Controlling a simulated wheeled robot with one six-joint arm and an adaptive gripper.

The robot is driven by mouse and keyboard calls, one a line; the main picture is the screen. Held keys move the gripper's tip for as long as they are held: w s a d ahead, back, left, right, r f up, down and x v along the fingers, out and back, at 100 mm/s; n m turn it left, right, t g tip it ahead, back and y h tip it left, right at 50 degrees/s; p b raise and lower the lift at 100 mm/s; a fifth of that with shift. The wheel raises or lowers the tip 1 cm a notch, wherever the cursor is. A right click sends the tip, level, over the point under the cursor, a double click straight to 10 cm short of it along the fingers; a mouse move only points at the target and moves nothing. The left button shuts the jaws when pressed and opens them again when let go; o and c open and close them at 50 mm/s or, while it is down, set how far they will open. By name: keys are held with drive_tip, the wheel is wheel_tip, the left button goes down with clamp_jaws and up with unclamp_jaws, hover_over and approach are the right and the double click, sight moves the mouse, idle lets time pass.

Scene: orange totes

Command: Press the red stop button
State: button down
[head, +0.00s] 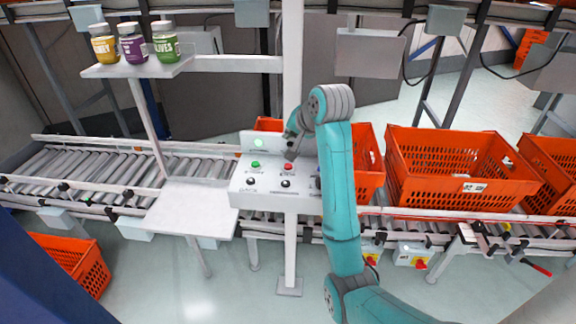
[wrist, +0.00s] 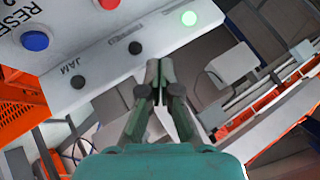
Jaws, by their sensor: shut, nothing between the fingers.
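The red button (head: 289,167) is on the sloped white control panel (head: 240,197), right of a green button (head: 255,165). In the wrist view the red button (wrist: 109,4) is cut by the top edge. My gripper (wrist: 159,70) is shut with nothing between its fingers. In the wrist view its tips lie below and right of the red button, apart from it in the picture. In the head view my gripper (head: 288,141) is just above the red button, with its tips hard to make out. Their exact height over the panel cannot be told.
A green lamp (head: 258,142) is lit. A shelf (head: 140,68) with jars stands left. Orange totes (head: 440,190) are on the conveyor at right. My arm hides the panel's right end.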

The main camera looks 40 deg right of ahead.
sight(290, 167)
drive_tip(key=shift+f, duration=3.75)
drive_tip(key=shift+f, duration=0.25)
drive_tip(key=shift+f, duration=0.15)
drive_tip(key=shift+f, duration=0.5)
drive_tip(key=shift+r, duration=0.9)
drive_tip(key=shift+r, duration=2.5)
